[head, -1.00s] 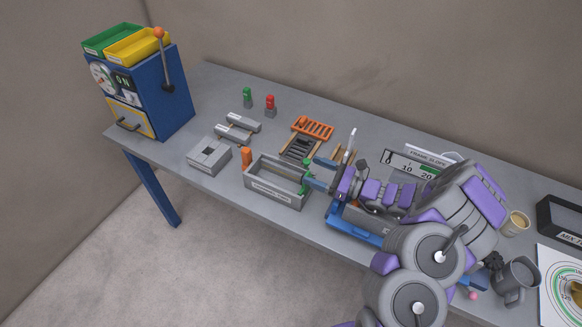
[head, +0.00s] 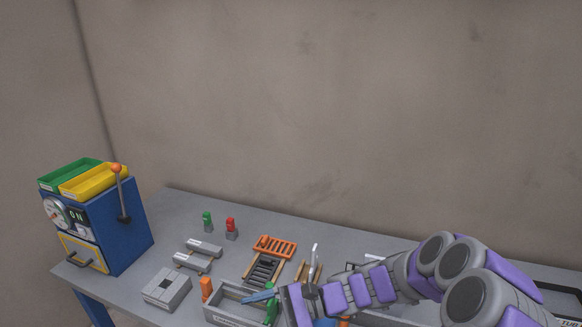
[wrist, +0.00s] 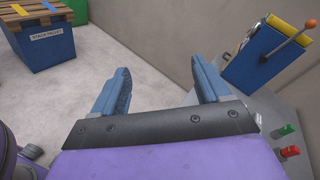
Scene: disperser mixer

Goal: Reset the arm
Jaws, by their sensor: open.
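My gripper (head: 262,297) is at the end of the purple and grey arm, which reaches in from the right over the table. In the head view it appears in front of the grey open box (head: 232,309), above the table. In the wrist view my gripper (wrist: 160,88) shows two blue fingers spread wide apart with nothing between them. Beyond the fingers lie the floor and wall. The arm hides part of the table's right side.
A blue machine (head: 115,228) with an orange-knobbed lever stands at the table's left end. A green piece (head: 207,222), a red piece (head: 231,228) and an orange rack (head: 276,247) sit mid-table. A blue Stack Pallet box (wrist: 45,46) is on the floor.

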